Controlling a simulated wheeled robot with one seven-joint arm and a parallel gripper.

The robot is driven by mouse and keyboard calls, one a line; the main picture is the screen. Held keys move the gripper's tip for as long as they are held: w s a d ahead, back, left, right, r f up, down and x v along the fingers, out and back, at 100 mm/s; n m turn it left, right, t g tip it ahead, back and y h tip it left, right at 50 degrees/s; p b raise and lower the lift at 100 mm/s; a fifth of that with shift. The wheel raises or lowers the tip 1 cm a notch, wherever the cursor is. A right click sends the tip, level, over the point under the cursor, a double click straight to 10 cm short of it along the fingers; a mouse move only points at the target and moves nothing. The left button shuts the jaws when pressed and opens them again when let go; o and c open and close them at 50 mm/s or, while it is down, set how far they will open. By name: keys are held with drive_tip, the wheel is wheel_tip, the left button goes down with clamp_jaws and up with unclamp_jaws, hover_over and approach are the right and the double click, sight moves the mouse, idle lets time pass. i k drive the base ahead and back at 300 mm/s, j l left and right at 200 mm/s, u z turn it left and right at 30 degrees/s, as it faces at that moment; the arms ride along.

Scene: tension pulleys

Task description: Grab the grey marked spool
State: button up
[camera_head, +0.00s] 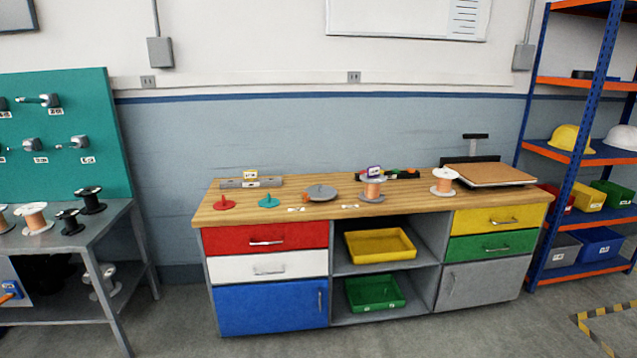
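Several spools are in view, and I cannot read marks on any of them. On the wooden bench top, a spool with grey flanges and copper-coloured winding (372,189) stands upright right of the middle. A spool with whitish flanges and similar winding (445,182) stands to its right. On the grey metal table at left are a pale-flanged copper spool (36,220) and two black spools (90,200). A pale grey spool (103,282) is on that table's lower shelf, partly behind the table leg. My gripper is not in view.
The bench (240,216) also holds a grey disc (321,193), red (224,203) and green (269,201) cone-shaped pieces, and a board-topped device (490,175). A teal pegboard (60,130) stands at left, a blue-orange rack (590,155) at right. The floor before the bench is clear.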

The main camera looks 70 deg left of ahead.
sight(372, 194)
drive_tip(key=u, duration=1.7)
drive_tip(key=i+j+u, duration=0.1)
drive_tip(key=i+j, duration=0.15)
drive_tip(key=i, duration=1.3)
drive_tip(key=i+j+u, duration=0.1)
drive_tip(key=i, duration=1.45)
